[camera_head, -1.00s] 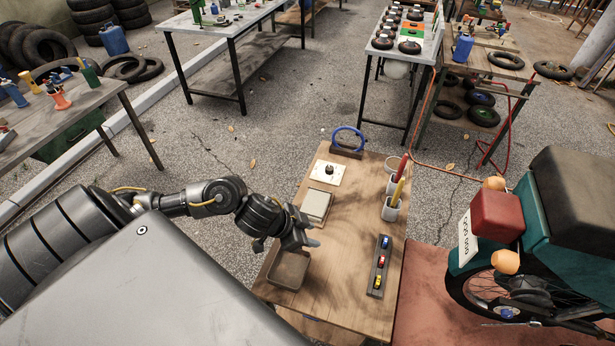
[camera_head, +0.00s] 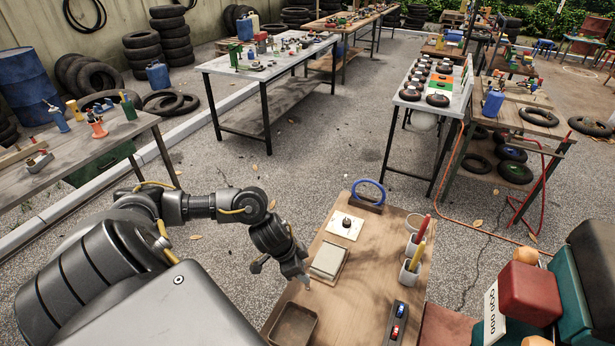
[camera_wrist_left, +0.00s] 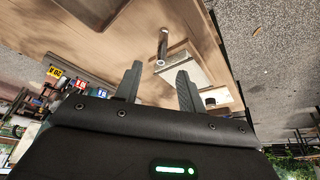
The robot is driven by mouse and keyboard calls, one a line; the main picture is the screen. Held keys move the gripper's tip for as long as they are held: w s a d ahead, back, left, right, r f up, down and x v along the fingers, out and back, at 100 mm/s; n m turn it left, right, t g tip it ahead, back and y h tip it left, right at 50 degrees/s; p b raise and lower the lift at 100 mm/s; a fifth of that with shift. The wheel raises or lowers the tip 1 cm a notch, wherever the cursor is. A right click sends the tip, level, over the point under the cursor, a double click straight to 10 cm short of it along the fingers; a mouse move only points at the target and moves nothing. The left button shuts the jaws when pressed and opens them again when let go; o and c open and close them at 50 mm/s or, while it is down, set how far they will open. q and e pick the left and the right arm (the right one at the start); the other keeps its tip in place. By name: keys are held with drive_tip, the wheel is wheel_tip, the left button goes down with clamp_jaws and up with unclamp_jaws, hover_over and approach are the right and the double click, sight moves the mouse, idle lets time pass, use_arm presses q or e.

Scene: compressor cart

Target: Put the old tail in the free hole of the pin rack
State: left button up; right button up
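My left gripper (camera_head: 305,282) hangs over the left part of the wooden bench, between a pale square pad and a brown tray. In the left wrist view its two fingers (camera_wrist_left: 160,72) are apart with nothing touching between them. A short dark cylinder with a light end (camera_wrist_left: 162,46) shows just beyond the fingertips, beside the pad (camera_wrist_left: 184,66); I cannot tell if it is the old tail. The dark pin rack (camera_head: 397,328) lies at the bench's front right, with blue and red pieces showing; its near end is cut off. I cannot make out its free hole. My right gripper is out of view.
The brown tray (camera_head: 293,328) sits at the bench's near left, the pale pad (camera_head: 329,261) further back. A white plate (camera_head: 345,224), a blue ring on a stand (camera_head: 369,190) and white cups with handles (camera_head: 411,272) stand behind.

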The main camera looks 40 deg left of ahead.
use_arm(q)
drive_tip(key=shift+x, duration=2.6)
drive_tip(key=shift+s+a+f, duration=0.1)
drive_tip(key=shift+a, duration=0.05)
clamp_jaws()
